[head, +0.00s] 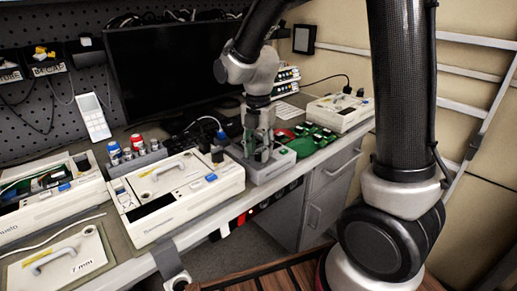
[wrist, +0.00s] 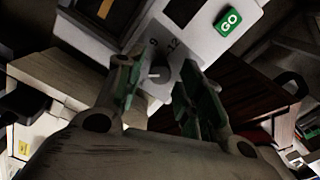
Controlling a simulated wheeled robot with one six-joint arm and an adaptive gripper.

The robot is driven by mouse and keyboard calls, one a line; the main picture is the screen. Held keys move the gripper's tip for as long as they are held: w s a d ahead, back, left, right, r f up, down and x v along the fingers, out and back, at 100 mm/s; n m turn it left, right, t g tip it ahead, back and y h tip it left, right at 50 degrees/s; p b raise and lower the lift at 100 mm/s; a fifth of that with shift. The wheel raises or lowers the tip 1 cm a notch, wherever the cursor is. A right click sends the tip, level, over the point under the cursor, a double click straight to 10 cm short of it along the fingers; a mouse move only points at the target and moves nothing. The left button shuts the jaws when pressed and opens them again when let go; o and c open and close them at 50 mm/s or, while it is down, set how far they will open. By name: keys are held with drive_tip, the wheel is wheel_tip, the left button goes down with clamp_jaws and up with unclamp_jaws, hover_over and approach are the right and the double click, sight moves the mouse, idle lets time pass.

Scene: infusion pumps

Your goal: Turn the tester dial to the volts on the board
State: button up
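The tester (head: 268,172) is a light grey box at the front edge of the bench. Its dial (wrist: 157,80) shows in the wrist view as a grey knob with a white mark, below the printed numbers 9 and 12. A green GO button (wrist: 229,21) is on the same face. My gripper (head: 258,151) points down over the tester and hides its dial in the head view. In the wrist view my gripper (wrist: 160,70) is open, with one green-padded finger on each side of the dial and visible gaps. No volts writing is readable on any board.
Green circuit boards (head: 312,138) lie right of the tester. A cream pump (head: 178,193) stands close on its left, another pump (head: 340,112) at the far right. A dark monitor (head: 172,68) and a pegboard (head: 62,115) stand behind.

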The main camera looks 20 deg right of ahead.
drive_tip(key=shift+r, duration=3.55)
drive_tip(key=shift+c, duration=0.3)
